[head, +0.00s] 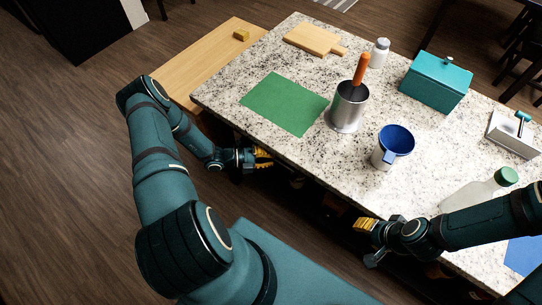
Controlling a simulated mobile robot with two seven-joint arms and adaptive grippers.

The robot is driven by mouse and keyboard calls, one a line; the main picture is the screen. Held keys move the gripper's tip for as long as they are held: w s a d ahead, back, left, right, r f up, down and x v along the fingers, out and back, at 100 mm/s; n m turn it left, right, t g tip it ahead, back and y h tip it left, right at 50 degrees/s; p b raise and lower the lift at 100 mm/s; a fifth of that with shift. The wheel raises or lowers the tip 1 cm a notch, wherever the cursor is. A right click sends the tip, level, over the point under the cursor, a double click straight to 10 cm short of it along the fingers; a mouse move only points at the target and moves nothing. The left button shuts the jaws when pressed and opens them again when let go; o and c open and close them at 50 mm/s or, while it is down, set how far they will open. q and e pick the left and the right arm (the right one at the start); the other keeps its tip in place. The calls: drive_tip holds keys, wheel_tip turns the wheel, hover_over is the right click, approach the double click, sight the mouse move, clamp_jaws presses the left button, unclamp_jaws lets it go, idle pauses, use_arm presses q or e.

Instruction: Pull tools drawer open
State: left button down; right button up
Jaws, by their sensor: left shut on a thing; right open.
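The drawer fronts lie in dark shadow under the front edge of the speckled stone counter (225,95), and the tools drawer's own face is mostly hidden from above. My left gripper (264,158) is at that front edge, left of the middle, with its yellow fingers just below the countertop. It is shut on what looks like the drawer's handle, which its fingers hide. I cannot tell how far the drawer is out. My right gripper (366,226) is open and apparently empty in front of the counter, further right.
On the counter are a green mat (284,103), a metal canister (348,108) with an orange-handled tool, a blue-and-white cup (395,146), a teal box (436,80), a cutting board (312,39), a white bottle (380,53) and a green-capped bottle (470,192). A wooden surface (195,62) adjoins the counter's left.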

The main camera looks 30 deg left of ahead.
use_arm(q)
drive_tip(key=shift+s, duration=0.1)
drive_tip(key=s+a, duration=0.1)
drive_tip(key=s, duration=1.9)
drive_tip(key=shift+s+a+p, duration=0.15)
drive_tip(key=shift+s+p, duration=0.05)
drive_tip(key=shift+p, duration=0.2)
drive_tip(key=c, duration=1)
unclamp_jaws()
drive_tip(key=v, duration=1.2)
drive_tip(key=shift+w, duration=0.1)
